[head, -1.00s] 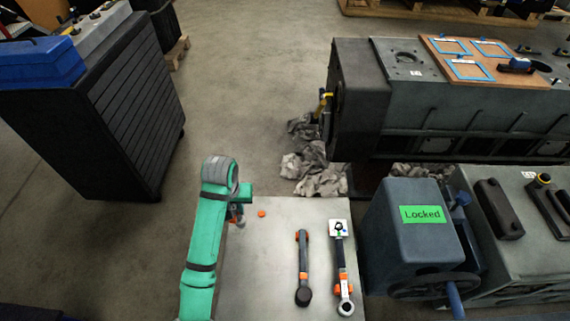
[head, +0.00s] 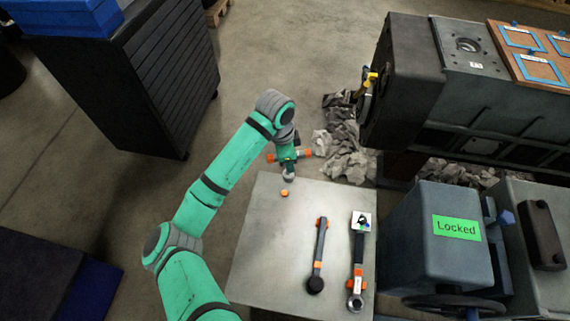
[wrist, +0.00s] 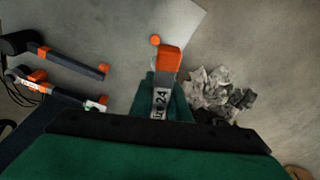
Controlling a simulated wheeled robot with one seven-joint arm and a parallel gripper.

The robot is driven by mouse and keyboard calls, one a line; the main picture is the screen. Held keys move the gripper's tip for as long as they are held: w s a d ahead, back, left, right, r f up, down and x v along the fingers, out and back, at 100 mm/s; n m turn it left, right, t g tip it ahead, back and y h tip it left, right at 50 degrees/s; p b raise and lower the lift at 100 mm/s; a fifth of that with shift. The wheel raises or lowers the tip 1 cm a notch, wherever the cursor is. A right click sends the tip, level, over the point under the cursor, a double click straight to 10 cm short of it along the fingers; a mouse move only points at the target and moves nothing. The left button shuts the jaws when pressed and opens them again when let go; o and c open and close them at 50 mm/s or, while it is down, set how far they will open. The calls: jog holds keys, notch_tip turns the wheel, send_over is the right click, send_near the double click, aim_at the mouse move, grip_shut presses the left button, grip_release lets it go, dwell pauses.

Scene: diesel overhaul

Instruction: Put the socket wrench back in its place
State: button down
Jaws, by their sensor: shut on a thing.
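My gripper (head: 288,160) is shut on a tool (wrist: 161,100) with an orange end and a grey part marked "24". It looks like the socket wrench, but much of it is hidden by my gripper. In the head view it is held near the far left corner of the metal table (head: 270,235). On the table lie a dark wrench with orange bands and a round head (head: 319,250), and beside it a ring-ended wrench (head: 357,270) with a white tag at its far end. A small orange disc (head: 284,193) lies near the table's far left corner.
A blue-grey box marked "Locked" (head: 440,235) stands right of the table. A large engine block (head: 405,90) is behind it, with crumpled rags (head: 345,140) on the floor. A dark drawer cabinet (head: 160,85) stands at the upper left. The table's left half is mostly bare.

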aim_at(285, 177)
notch_tip(285, 177, down, 6)
jog(key=s+a+m, duration=0.1)
jog(key=m, duration=0.3)
jog(key=shift+s+f+g, duration=0.25)
jog(key=shift+s+g, duration=0.1)
jog(key=shift+g, duration=0.05)
dwell(0.3)
jog(key=shift+w+a, duration=0.1)
jog(key=shift+a, duration=0.1)
dwell(0.5)
jog(key=shift+f, duration=0.25)
jog(key=shift+f, duration=0.9)
jog(key=c, duration=1)
grip_release()
jog(key=shift+c, duration=0.2)
